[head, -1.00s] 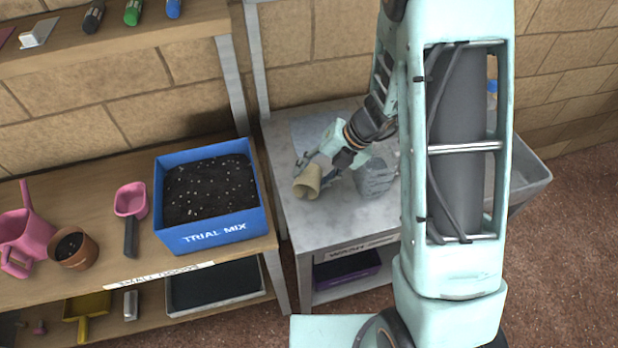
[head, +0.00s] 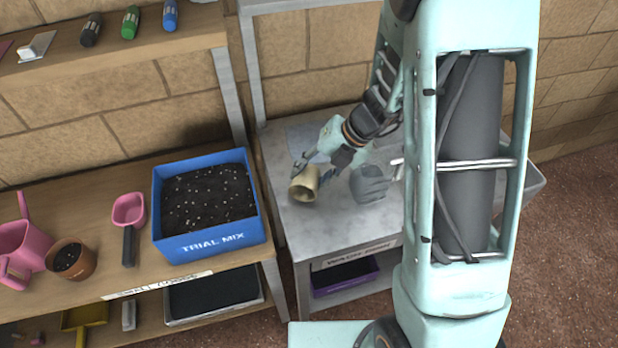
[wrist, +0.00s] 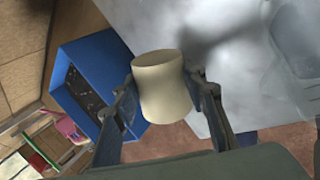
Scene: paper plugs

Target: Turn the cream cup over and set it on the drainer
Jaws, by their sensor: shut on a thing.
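The cream cup (head: 304,184) is held in my gripper (head: 314,168) over the left part of the grey bench. It is tilted, with its open end turned down and towards the head camera. In the wrist view the cup (wrist: 162,90) sits between both fingers, which press on its sides, and a smooth closed end shows at the top. I cannot tell its gap above the bench. A flat pale-blue piece (head: 302,138) at the back left of the bench may be the drainer; my arm partly hides it.
A grey ribbed object (head: 369,184) stands right of the cup on the grey bench (head: 335,222). A blue TRIAL MIX box (head: 210,243) stands on the wooden bench to the left. A grey basin (head: 533,185) is at the right, partly behind my column. The bench front is clear.

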